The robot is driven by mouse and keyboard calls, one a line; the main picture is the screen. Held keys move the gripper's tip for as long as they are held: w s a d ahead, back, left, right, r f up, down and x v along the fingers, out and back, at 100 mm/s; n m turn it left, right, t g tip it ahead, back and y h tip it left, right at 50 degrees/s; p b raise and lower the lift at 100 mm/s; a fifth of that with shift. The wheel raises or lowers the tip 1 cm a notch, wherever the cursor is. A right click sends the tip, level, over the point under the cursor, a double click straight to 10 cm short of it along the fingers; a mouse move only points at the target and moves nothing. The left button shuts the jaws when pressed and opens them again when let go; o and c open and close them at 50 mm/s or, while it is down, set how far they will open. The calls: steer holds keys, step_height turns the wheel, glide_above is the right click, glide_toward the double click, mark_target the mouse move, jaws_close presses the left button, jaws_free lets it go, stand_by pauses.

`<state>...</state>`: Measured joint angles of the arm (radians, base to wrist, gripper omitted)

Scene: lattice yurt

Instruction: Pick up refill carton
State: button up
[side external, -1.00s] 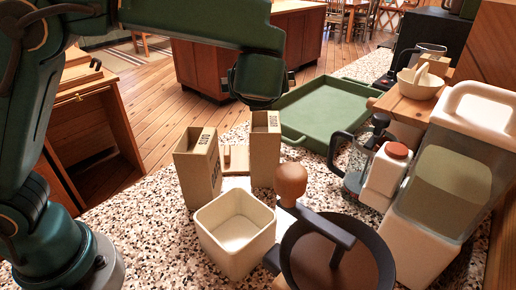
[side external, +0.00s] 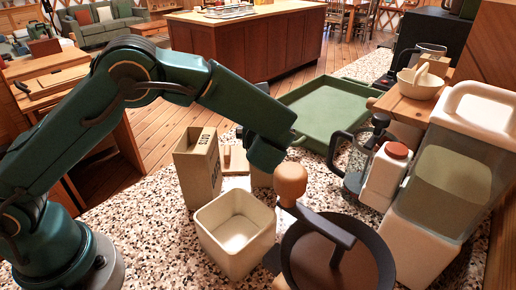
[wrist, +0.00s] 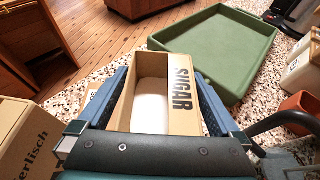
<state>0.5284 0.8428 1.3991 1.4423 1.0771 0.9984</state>
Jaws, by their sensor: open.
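An open-topped tan carton marked SUGAR (wrist: 181,88), with a white filling showing inside, stands between the fingers of my gripper (wrist: 163,76) in the wrist view. The fingers are open, one on each side of it; I cannot tell whether they touch it. In the side view my gripper (side external: 268,160) points down and hides most of this carton (side external: 262,179). A second tan carton (side external: 197,166) stands upright to its left; its printed side also shows at the lower left of the wrist view (wrist: 26,138).
A pale square bin (side external: 236,255) stands in front of the cartons. A dark round pan (side external: 362,268) and a brown knob (side external: 291,181) are close on the right. A green tray (side external: 330,112) lies behind. A glass carafe (side external: 353,180) and white jug (side external: 386,176) stand farther right.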

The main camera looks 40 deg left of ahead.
steer(key=shift+w+a+f, duration=0.15)
steer(key=shift+w+a, duration=0.1)
steer(key=shift+w, duration=0.05)
jaws_close()
step_height(320, 180, up, 10)
steer(key=shift+r, duration=0.1)
stand_by(0.5)
